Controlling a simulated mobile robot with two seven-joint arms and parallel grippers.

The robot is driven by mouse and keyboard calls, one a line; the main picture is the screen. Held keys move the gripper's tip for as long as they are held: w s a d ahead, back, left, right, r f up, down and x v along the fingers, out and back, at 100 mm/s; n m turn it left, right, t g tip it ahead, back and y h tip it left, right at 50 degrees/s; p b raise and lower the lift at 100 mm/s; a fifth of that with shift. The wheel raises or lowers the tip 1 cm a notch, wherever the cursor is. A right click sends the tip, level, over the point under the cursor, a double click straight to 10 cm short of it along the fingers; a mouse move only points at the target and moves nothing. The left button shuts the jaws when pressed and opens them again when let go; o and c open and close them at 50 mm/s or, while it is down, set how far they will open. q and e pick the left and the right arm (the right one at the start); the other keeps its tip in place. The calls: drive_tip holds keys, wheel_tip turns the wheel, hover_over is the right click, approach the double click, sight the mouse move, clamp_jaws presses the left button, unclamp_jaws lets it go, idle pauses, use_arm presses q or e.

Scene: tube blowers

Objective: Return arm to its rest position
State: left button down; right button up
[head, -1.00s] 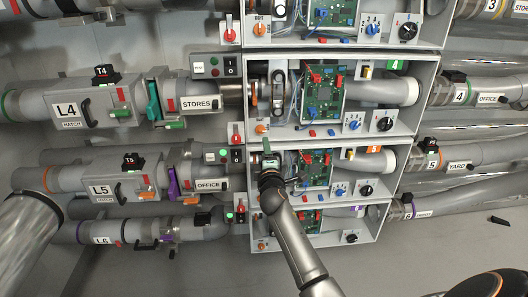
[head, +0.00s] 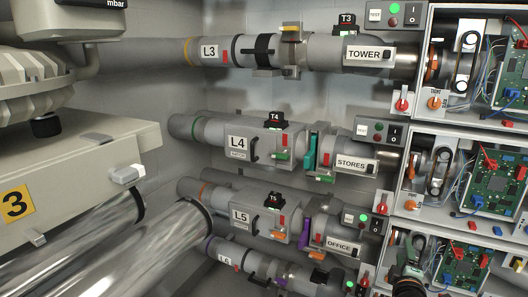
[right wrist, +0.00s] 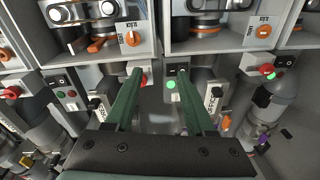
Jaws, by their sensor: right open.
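My right gripper (head: 413,244) shows at the lower right of the head view, in front of the left end of the lowest visible open panel box (head: 510,283), beside the OFFICE pipe label (head: 340,245). In the right wrist view, the two dark green fingers of my right gripper (right wrist: 160,73) stand apart with nothing between them. Behind the fingertips are a red switch and a lit green lamp (right wrist: 172,85); I cannot tell whether the fingers touch anything. My left gripper is not in view.
Pipes labelled L3 (head: 210,51), L4 (head: 238,142), L5 (head: 241,216) and L6 (head: 225,260) run to open boxes with circuit boards (head: 475,180). A beige machine body (head: 70,165) and shiny tubes (head: 150,260) fill the left side.

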drive_tip(key=s+a+f+m+g+y, duration=0.35)
drive_tip(key=s+a+f+y, duration=0.25)
drive_tip(key=s+a+f, duration=0.9)
drive_tip(key=s+a+f+m+g+y, duration=0.2)
drive_tip(key=s+a+f+m+y, duration=0.25)
drive_tip(key=s+a, duration=0.75)
use_arm(q)
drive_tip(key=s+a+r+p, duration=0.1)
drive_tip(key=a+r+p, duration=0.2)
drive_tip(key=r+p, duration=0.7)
drive_tip(key=p, duration=0.4)
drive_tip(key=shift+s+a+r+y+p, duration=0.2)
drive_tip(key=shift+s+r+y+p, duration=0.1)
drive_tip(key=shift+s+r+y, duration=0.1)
use_arm(e)
drive_tip(key=s+d+r, duration=0.2)
drive_tip(key=r, duration=0.3)
drive_tip(key=s+d+r+m, duration=0.1)
drive_tip(key=s+r, duration=0.2)
drive_tip(key=r, duration=0.2)
drive_tip(key=shift+s+d+h, duration=0.25)
drive_tip(key=shift+d+h, duration=0.1)
